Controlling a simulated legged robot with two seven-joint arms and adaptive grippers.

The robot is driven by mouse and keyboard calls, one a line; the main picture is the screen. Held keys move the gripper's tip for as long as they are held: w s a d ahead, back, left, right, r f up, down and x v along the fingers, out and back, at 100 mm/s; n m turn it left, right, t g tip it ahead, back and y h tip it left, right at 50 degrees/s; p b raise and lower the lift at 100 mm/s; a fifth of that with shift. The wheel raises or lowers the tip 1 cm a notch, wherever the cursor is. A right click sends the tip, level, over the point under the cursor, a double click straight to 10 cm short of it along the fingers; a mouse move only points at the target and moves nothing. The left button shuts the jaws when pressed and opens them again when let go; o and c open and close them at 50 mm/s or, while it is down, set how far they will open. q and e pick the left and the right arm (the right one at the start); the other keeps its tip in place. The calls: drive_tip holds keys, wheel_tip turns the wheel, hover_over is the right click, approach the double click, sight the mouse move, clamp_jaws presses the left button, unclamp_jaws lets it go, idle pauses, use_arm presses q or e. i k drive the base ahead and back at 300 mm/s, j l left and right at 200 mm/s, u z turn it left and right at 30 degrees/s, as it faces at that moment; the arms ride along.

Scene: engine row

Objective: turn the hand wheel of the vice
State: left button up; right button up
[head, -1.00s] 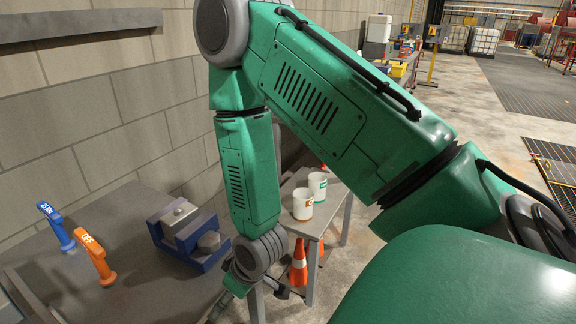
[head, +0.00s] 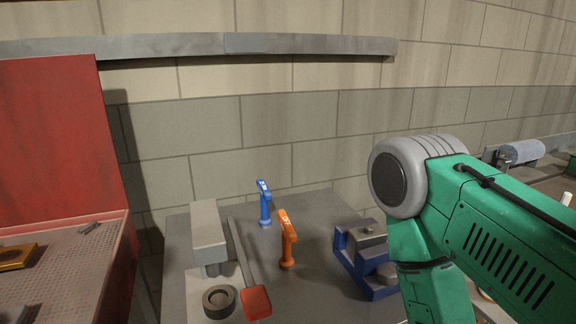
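The vice (head: 344,246) has a blue body with grey jaws and stands on the grey bench top, right of the middle in the head view. Its right side is partly covered by my green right arm. I cannot make out a hand wheel on it. My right arm comes in from the right, with its elbow beside the vice and its forearm running down out of the picture. My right gripper is below the frame and not visible. My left gripper is also out of view.
Further left are a red-ended bar (head: 256,302), a grey block (head: 208,228) and a dark ring (head: 219,300). A red cabinet (head: 62,145) stands far left; a block wall (head: 290,120) rises behind.

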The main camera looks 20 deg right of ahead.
sight(385, 274)
drive_tip(key=z, duration=1.2)
